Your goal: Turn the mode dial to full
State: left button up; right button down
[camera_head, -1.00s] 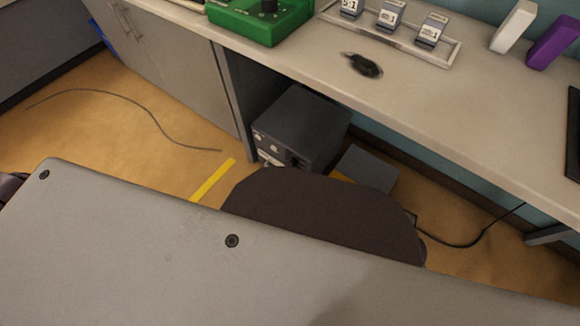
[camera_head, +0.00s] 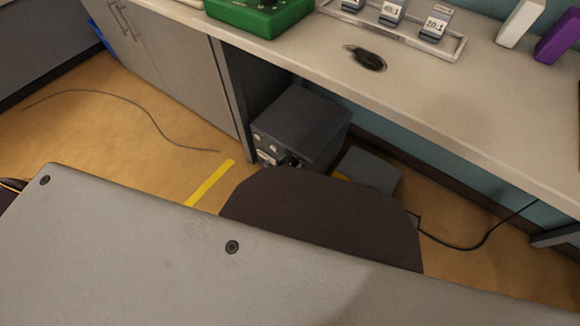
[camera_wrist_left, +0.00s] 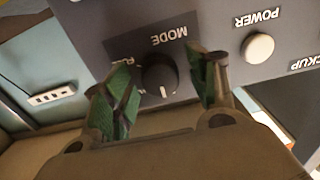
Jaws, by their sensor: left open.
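The mode dial (camera_wrist_left: 160,76) is a round black knob on a dark panel, under the upside-down word MODE (camera_wrist_left: 168,38). A white mark on the dial points toward the bottom of the left wrist view. In the head view the grey box (camera_head: 300,128) with small controls stands under the bench. My right gripper is not in view.
A white power button (camera_wrist_left: 257,48) sits beside the dial. The bench top (camera_head: 440,110) overhangs the box, with a cabinet (camera_head: 170,65) to its left. A smaller grey box (camera_head: 368,168) and a black cable (camera_head: 465,243) are at right. Yellow tape (camera_head: 210,183) marks the floor.

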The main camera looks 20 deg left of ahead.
pick_arm(q)
jog(key=c, duration=1.1)
jog(key=shift+o, duration=0.2)
